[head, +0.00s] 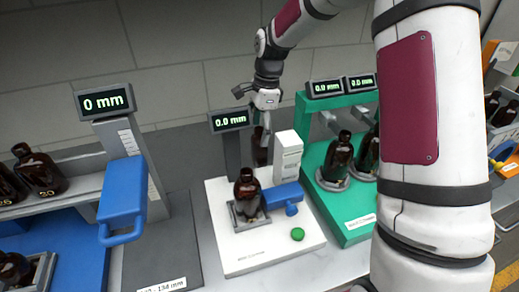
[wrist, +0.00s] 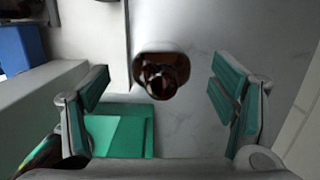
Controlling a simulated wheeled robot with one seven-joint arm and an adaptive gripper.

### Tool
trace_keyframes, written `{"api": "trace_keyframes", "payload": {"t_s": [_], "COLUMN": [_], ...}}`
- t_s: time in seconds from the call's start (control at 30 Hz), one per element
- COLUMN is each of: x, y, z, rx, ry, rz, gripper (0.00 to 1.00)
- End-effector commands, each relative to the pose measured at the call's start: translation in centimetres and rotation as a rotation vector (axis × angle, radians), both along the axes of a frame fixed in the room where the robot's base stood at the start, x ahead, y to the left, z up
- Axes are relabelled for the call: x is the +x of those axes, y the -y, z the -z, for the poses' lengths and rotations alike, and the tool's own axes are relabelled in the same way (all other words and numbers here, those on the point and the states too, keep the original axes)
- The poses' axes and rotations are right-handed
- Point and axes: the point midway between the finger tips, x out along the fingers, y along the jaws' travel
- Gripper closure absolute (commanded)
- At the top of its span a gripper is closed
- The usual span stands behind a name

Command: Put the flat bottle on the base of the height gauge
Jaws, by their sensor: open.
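An amber bottle (head: 261,150) stands behind the white-based gauge, partly hidden by its post and white block. From above in the wrist view, this bottle (wrist: 162,76) has a wide oval shoulder, which fits the flat bottle. My gripper (head: 265,118) is over this bottle. In the wrist view my gripper (wrist: 162,95) is open, with one finger on each side of the bottle and clear gaps between. The height gauge (head: 128,150) at the left reads 0 mm and has a blue sliding jaw (head: 122,202). Its dark grey base (head: 185,232) is bare where visible.
The white-based gauge (head: 268,252) holds an amber bottle (head: 247,190) beside a blue clamp and green button. The green two-display gauge (head: 352,232) at right carries two bottles. A blue stand with more bottles is at far left. My arm hides part of the right side.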

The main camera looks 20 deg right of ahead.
Motion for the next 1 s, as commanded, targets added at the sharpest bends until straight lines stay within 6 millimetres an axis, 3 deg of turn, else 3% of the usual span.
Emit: {"api": "trace_keyframes", "payload": {"t_s": [0.33,0.67,0.9,0.97,1.0], "x": [0.1,0.1,0.1,0.2,0.2], "y": [-0.1,-0.2,-0.2,-0.2,-0.2], "z": [4.4,5.0,5.0,5.0,5.0], "rx": [0.001,0.000,0.000,0.000,0.000], "ry": [-0.003,-0.001,-0.001,-0.001,-0.001], "rz": [0.000,0.000,0.000,0.000,0.000], "gripper": [0.21,0.21,0.75,0.76,0.81]}}
